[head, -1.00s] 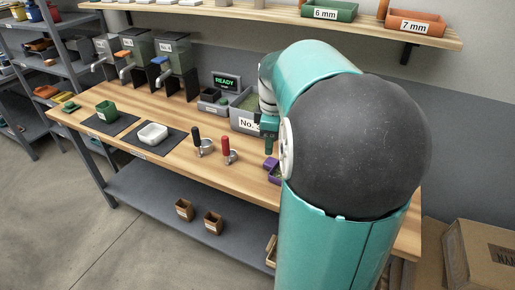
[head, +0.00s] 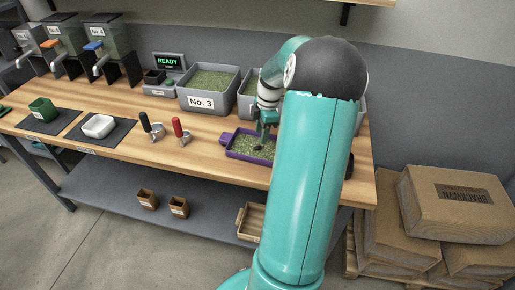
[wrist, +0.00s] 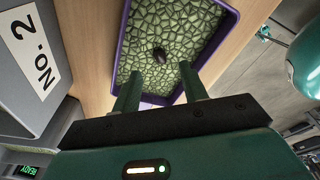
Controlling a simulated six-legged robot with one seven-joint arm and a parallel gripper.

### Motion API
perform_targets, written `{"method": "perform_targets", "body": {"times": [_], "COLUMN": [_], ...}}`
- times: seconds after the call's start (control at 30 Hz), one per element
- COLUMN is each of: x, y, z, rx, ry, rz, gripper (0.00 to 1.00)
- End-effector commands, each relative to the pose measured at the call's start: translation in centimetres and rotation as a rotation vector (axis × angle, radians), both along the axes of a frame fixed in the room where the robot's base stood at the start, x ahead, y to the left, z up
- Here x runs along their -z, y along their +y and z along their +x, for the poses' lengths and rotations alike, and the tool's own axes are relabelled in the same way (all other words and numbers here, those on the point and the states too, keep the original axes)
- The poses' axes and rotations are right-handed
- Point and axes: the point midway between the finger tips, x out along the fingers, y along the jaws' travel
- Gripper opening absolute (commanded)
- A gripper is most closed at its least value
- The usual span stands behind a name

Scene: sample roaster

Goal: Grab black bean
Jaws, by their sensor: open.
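The black bean (wrist: 160,55) lies among green beans in a purple tray (wrist: 232,38). In the wrist view it is in the middle of the tray, just beyond and between my fingertips. The tray (head: 226,138) also shows in the head view, on the wooden bench and partly covered by my arm. My gripper (wrist: 160,72) is open with nothing between its fingers. In the head view my gripper (head: 266,140) points down over the tray. I cannot tell its exact height above the beans.
Red-handled (head: 177,127) and black-handled (head: 146,122) tools lie left of the tray. Cardboard boxes (head: 455,200) are stacked right.

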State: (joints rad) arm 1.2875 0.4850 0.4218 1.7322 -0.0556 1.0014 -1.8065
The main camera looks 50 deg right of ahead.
Motion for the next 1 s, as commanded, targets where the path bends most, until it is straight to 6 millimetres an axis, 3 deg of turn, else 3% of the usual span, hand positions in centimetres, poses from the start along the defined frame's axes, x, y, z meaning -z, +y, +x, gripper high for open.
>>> {"method": "perform_targets", "body": {"times": [0.4, 0.67, 0.9, 1.0], "x": [4.9, 5.2, 5.2, 5.2], "y": [0.8, 0.9, 0.8, 0.8], "z": [0.7, 0.7, 0.7, 0.7], "rx": [0.0, 0.001, 0.001, 0.001], "ry": [0.001, 0.001, 0.001, 0.0], "rz": [0.002, 0.001, 0.001, 0.0], "gripper": [0.43, 0.43, 0.0, 0.0]}}
